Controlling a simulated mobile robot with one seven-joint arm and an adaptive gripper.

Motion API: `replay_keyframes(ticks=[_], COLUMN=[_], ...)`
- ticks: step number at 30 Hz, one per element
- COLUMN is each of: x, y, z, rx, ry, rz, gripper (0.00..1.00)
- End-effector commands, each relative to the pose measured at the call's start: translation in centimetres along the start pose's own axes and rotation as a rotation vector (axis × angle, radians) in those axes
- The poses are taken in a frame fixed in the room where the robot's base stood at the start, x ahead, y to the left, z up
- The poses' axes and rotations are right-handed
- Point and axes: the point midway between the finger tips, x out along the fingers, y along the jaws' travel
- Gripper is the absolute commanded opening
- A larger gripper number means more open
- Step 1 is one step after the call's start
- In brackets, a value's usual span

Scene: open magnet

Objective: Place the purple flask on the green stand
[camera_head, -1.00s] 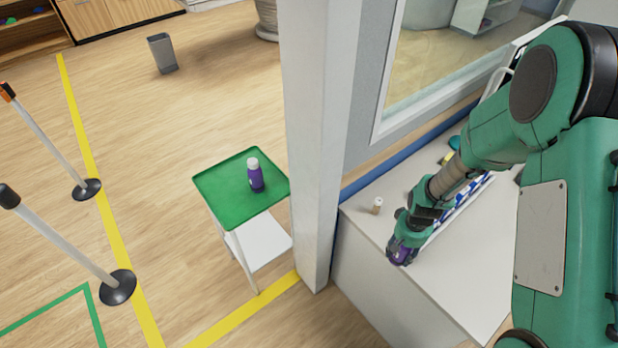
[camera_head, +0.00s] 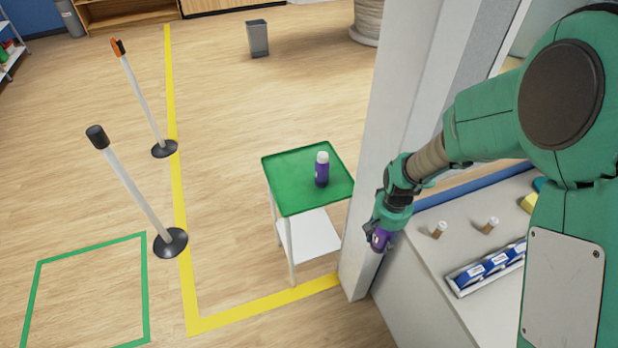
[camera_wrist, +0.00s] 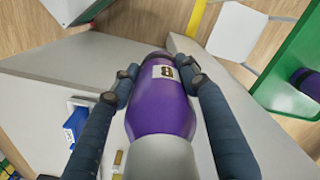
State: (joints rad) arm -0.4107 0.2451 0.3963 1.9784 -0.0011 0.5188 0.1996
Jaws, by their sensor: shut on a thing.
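My gripper (camera_head: 386,222) is shut on a purple flask (camera_head: 381,239), in front of the white post and beside the edge of the white counter. In the wrist view the held flask (camera_wrist: 160,107) lies between my two fingers (camera_wrist: 163,75), with its pale cap end towards the camera and a white label on its side. The green stand (camera_head: 287,199) is a green-topped table left of the post. Another purple flask (camera_head: 322,174) with a white cap stands upright on it. My gripper is to the right of the stand, apart from it.
The white post (camera_head: 385,130) stands between the stand and the counter (camera_head: 415,290). The counter bears two small corked vials (camera_head: 439,230) and a blue-and-white box rack (camera_head: 485,272). Two barrier posts (camera_head: 138,195) stand left. Open floor surrounds the stand's left side.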

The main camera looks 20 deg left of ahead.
Motion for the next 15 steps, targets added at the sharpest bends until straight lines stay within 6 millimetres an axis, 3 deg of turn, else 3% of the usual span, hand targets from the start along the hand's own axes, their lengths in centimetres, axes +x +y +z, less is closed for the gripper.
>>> replay_keyframes(ticks=[3, 15], x=[-1.2, -0.4], y=[-3.8, -10.6], z=[-1.0, -7.0], rx=[-0.028, -0.002], ry=[0.002, -0.002], rz=[-0.001, 0.001], gripper=[0.11, 0.11])
